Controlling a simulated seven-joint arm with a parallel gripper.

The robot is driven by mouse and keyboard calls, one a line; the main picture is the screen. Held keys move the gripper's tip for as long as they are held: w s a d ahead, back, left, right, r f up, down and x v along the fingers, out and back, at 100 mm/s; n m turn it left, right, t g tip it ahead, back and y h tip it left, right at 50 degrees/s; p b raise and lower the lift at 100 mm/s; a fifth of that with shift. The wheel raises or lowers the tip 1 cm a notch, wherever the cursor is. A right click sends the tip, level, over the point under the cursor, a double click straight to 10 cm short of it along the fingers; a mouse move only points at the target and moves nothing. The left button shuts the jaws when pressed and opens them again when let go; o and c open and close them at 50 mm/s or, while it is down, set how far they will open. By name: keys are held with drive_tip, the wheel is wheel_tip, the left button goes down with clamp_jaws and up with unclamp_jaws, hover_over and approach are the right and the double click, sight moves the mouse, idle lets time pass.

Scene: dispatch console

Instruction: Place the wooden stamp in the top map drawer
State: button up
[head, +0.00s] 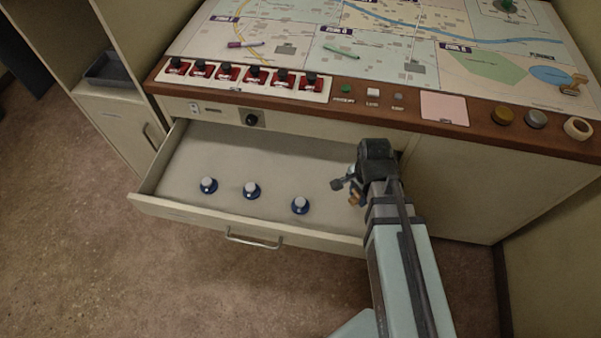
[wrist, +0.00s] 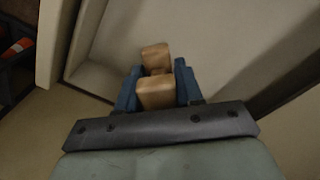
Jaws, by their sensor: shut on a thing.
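My gripper (head: 347,188) is shut on a small wooden stamp (wrist: 157,93), whose two light-brown blocks show between the blue fingers in the wrist view. In the head view only a bit of the held stamp (head: 355,200) shows beside my gripper. The top map drawer (head: 285,160) is pulled open below the console top. My gripper is over the right part of this drawer; its height above the drawer floor is hard to tell. Another wooden, stamp-like object (head: 573,85) is at the right of the console top.
The drawer's back floor is bare. The console's wooden edge (head: 400,118) overhangs behind. Red switches (head: 226,73) line its left. A cabinet (head: 118,115) stands at left.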

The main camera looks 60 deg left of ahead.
sight(352, 214)
drive_tip(key=shift+f, duration=5)
drive_tip(key=shift+f, duration=0.2)
drive_tip(key=o, duration=1)
drive_tip(key=shift+r, duration=0.15)
drive_tip(key=shift+r, duration=6.05)
